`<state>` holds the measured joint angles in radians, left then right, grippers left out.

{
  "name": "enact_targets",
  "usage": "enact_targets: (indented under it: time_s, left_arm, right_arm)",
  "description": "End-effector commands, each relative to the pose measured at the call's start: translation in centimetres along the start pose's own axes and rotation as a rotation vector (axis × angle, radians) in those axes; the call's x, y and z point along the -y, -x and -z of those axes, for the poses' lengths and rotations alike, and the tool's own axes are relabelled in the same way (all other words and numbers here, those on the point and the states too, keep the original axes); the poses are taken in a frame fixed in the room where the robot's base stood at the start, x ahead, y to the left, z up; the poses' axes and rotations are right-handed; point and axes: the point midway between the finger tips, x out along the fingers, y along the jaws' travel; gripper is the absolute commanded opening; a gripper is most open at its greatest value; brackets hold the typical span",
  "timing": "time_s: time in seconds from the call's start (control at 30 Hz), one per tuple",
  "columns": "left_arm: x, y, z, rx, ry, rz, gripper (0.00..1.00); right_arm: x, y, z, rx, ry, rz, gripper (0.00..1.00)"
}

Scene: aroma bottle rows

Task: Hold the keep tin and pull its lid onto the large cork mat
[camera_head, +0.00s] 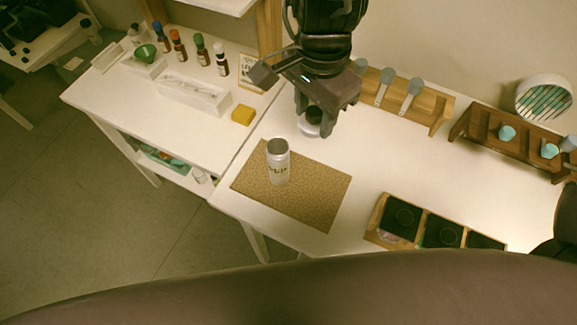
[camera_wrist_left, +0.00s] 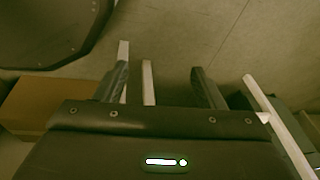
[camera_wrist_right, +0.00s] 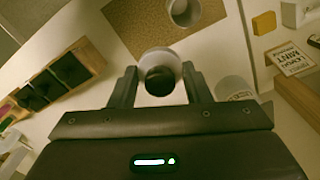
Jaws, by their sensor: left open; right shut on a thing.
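The silver tin (camera_head: 279,170) stands upright and open-topped on the large cork mat (camera_head: 318,190); its dark lettering is too small to read. It also shows at the top of the right wrist view (camera_wrist_right: 183,12). My right gripper (camera_head: 313,108) is shut on a pale round lid with a dark top (camera_wrist_right: 160,73), beyond the mat's far edge in the head view and apart from the tin. Whether the lid touches the table I cannot tell. My left gripper (camera_wrist_left: 160,75) is open and empty, away from the tin; the floor shows behind its fingers.
A white lettered container (camera_wrist_right: 234,92) stands beside my right gripper. A yellow block (camera_head: 243,115) and bottles (camera_head: 199,50) are on the left table. Wooden racks (camera_head: 440,113) line the back. A tray with dark compartments (camera_head: 376,215) is at front right. The table's middle is clear.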

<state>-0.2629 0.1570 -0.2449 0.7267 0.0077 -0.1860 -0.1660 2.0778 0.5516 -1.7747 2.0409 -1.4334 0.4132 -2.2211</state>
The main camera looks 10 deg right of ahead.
Motion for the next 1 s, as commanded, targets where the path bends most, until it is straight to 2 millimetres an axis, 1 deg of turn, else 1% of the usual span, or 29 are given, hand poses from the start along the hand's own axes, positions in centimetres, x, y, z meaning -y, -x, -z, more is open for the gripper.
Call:
enact_targets:
  time_s: [0.03,0.1,0.2,0.27,0.37,0.47,0.8,0.9,1.0]
  left_arm:
    - [-1.8,0.3,-1.7,0.038,0.057,-0.024,0.63]
    - [-3.6,0.5,-3.6,0.081,0.126,-0.045,0.63]
    - [-5.5,0.9,-5.5,0.125,0.192,-0.065,0.63]
    - [-6.2,1.0,-6.2,0.142,0.218,-0.072,0.63]
    - [-6.7,1.1,-6.6,0.155,0.238,-0.077,0.63]
    - [-6.8,1.1,-6.7,0.157,0.242,-0.078,0.63]
    - [-6.7,1.4,-6.6,0.155,0.239,-0.077,0.63]
    - [-6.7,1.5,-6.5,0.155,0.238,-0.077,0.63]
    - [-6.7,1.5,-6.5,0.155,0.238,-0.077,0.63]
  right_arm:
    - [-0.3,0.4,0.1,0.001,0.007,0.000,0.16]
    - [-0.7,0.5,0.1,0.001,0.018,0.000,0.16]
    - [-1.0,0.7,0.2,0.001,0.028,0.000,0.16]
    - [-1.1,0.7,0.2,0.001,0.031,0.000,0.16]
    - [-1.2,0.0,0.2,0.003,0.035,-0.003,0.16]
    - [-1.4,-1.9,0.2,0.005,0.035,-0.007,0.16]
    - [-1.4,-10.2,0.2,0.006,0.033,-0.007,0.16]
    - [-1.4,-12.4,0.2,0.006,0.033,-0.007,0.16]
    - [-1.4,-14.2,0.2,0.004,0.032,-0.006,0.16]
